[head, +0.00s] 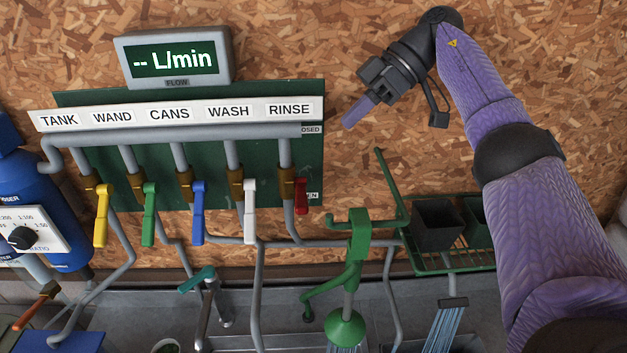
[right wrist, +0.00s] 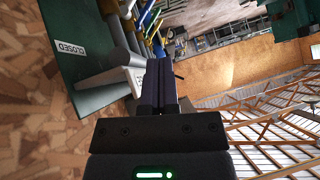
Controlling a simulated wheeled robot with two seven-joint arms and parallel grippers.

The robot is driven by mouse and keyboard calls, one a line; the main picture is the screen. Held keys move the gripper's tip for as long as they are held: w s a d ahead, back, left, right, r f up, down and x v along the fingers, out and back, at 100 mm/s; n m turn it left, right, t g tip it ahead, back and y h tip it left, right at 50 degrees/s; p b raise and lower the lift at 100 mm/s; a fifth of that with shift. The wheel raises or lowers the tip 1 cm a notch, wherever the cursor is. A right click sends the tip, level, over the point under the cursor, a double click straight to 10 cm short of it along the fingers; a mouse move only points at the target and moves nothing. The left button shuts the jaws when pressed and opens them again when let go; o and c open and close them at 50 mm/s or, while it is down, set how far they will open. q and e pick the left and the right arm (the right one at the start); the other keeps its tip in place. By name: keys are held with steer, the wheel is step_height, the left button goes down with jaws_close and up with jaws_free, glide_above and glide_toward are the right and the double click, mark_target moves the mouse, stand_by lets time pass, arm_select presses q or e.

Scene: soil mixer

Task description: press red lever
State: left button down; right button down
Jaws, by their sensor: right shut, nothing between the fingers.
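The red lever (head: 301,196) is at the right end of the row of valve levers, under the RINSE label (head: 289,110). It points down and looks shorter than the other levers. My right gripper (head: 350,116) is shut and empty, above and to the right of the red lever, apart from it. Its shut fingers also show in the right wrist view (right wrist: 158,88), beside the end of the grey pipe. I cannot make out the red lever in the right wrist view. My left gripper is not in view.
Yellow (head: 102,215), green (head: 149,210), blue (head: 198,212) and white (head: 250,210) levers hang to the left. A flow display (head: 174,58) reads "-- L/min". A green rack (head: 430,262) with dark pots stands at lower right. Wall space right of the panel is clear.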

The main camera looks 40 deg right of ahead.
glide_above(301, 197)
steer(key=d, duration=0.2)
step_height(301, 197, down, 6)
steer(key=f, duration=0.3)
steer(key=a+f, duration=0.1)
steer(key=shift+s+f, duration=0.35)
steer(key=shift+f, duration=0.05)
